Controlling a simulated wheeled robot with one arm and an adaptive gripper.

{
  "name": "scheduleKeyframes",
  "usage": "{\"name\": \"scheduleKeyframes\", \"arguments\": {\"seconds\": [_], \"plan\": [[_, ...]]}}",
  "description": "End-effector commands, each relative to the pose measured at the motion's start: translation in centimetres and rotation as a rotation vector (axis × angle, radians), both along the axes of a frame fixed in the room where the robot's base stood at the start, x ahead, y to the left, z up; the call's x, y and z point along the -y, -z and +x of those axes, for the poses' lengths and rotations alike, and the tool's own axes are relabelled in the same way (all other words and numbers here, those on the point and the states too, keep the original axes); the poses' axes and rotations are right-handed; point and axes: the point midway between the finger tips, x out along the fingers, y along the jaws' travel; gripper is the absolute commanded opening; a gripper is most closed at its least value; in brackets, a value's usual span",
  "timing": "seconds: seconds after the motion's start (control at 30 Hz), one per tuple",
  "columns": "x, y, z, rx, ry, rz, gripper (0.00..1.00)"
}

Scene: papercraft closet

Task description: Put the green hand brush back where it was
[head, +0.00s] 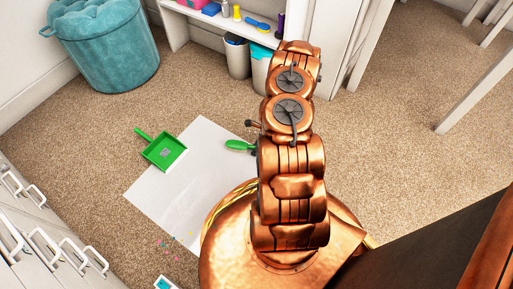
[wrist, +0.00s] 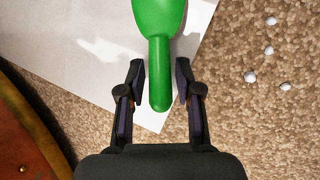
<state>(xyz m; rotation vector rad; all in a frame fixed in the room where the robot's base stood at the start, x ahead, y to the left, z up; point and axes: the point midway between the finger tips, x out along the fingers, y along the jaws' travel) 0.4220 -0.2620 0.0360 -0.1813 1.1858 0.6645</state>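The green hand brush (head: 240,145) lies at the right edge of a white sheet (head: 200,165) on the carpet, partly hidden by my arm in the head view. In the wrist view its handle (wrist: 160,75) points down between the fingers of my gripper (wrist: 163,95). The fingers are open, with a gap on both sides of the handle. Whether the handle is at finger height cannot be told. A green dustpan (head: 163,150) lies on the upper left part of the sheet.
A white shelf (head: 225,20) with small items stands at the back, with bins (head: 237,57) below it. A teal pouf (head: 108,45) is at the back left. White drawers (head: 40,230) line the left. Small white balls (wrist: 250,76) and colored bits (head: 173,243) lie on the carpet.

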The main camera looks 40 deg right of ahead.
Motion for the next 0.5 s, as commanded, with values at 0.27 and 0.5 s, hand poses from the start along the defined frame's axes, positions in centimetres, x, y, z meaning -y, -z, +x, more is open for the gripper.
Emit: {"name": "scheduleKeyframes", "arguments": {"seconds": [0.27,0.5], "plan": [[0.00,0.00,-0.01,0.000,0.000,0.000,0.46],[0.26,-0.92,-0.10,0.000,0.000,-0.001,0.46]]}}
